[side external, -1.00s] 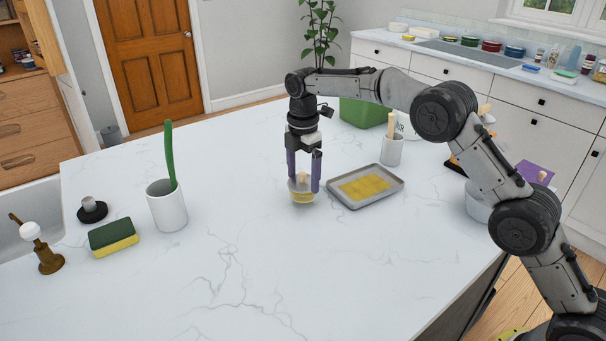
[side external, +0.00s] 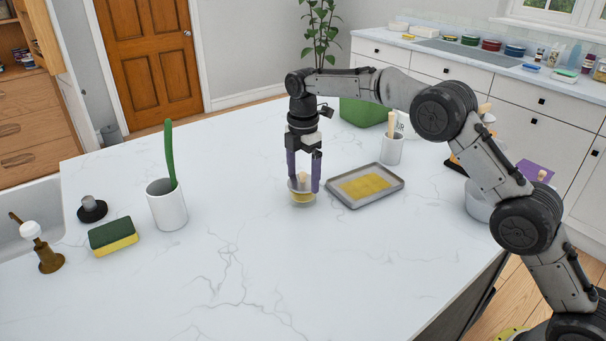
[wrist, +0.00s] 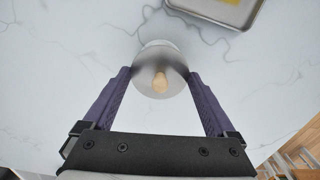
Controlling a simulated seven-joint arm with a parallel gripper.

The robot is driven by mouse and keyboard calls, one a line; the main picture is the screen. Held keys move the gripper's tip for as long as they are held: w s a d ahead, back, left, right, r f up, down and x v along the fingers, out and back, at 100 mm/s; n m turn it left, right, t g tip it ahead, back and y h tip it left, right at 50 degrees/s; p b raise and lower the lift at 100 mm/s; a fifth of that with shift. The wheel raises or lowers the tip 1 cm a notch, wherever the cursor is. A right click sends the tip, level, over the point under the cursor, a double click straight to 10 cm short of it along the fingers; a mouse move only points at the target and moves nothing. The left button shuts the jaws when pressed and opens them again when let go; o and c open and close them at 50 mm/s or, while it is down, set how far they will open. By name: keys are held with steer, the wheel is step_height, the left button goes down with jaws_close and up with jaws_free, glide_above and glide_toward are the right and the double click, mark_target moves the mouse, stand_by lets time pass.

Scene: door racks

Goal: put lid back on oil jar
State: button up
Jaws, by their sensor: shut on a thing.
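The oil jar (side external: 302,198) is a small clear glass vessel with yellow oil, standing on the white marble counter. In the wrist view my gripper (wrist: 159,74) has the lid between the fingertips, covering most of the jar. I cannot tell whether the lid touches the jar's rim.
A metal tray (side external: 398,187) with a yellow sheet lies just right of the jar. A white utensil cup (side external: 392,152) and a green box (side external: 362,113) stand behind it. A white cup (side external: 167,208) with a green handle and a sponge (side external: 113,237) are at left. The front counter is clear.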

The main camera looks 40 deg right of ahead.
stand_by(0.4)
steer(key=o, duration=1)
steer(key=shift+r, duration=3.5)
steer(key=shift+c, duration=0.3)
jaws_close()
steer(key=shift+f, duration=0.25)
